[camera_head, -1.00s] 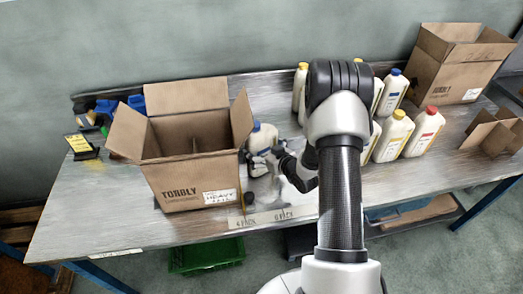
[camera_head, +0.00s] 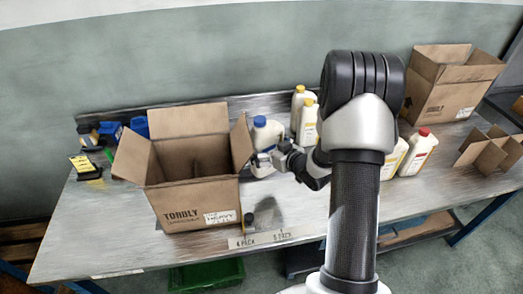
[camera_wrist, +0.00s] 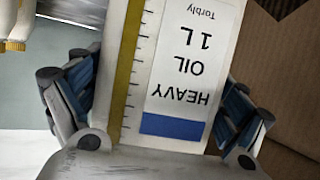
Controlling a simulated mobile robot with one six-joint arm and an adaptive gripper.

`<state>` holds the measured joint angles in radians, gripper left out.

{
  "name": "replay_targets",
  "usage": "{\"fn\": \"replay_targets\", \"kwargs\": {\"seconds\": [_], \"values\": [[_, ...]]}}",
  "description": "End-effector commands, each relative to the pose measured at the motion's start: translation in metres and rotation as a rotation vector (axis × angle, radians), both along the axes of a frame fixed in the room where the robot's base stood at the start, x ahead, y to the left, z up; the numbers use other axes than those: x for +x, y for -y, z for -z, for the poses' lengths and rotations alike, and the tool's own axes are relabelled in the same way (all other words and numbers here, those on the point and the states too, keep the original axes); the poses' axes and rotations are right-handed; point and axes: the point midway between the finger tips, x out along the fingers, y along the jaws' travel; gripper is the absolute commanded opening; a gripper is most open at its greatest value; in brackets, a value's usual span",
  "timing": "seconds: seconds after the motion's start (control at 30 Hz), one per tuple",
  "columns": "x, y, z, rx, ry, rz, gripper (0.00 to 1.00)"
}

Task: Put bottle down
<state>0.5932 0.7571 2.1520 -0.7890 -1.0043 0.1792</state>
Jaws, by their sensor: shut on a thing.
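A white oil bottle with a blue cap (camera_head: 266,133) is upright in the head view, just right of the open cardboard box. My gripper (camera_head: 264,159) is shut on the bottle's body from the front. In the wrist view the bottle (camera_wrist: 170,70) fills the middle, its "HEAVY OIL 1L" label upside down. My gripper's two fingers (camera_wrist: 155,110) press on its two sides.
The open TORBLY box (camera_head: 185,205) stands close left of the bottle. Yellow-capped bottles (camera_head: 306,120) stand to its right, partly behind my arm. A red-capped bottle (camera_head: 417,155), a divider (camera_head: 488,152) and another box (camera_head: 445,95) are further right. A small dark object (camera_head: 249,220) lies in front.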

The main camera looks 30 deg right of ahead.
Motion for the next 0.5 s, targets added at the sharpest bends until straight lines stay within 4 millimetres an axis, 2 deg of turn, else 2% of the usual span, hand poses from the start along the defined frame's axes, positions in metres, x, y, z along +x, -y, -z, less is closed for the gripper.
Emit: {"fn": "replay_targets", "kwargs": {"seconds": [0.17, 0.5], "values": [[-0.007, 0.034, -0.005, -0.003, 0.01, 0.007, 0.27], [-0.033, 0.12, -0.005, -0.004, 0.01, 0.005, 0.27]]}}
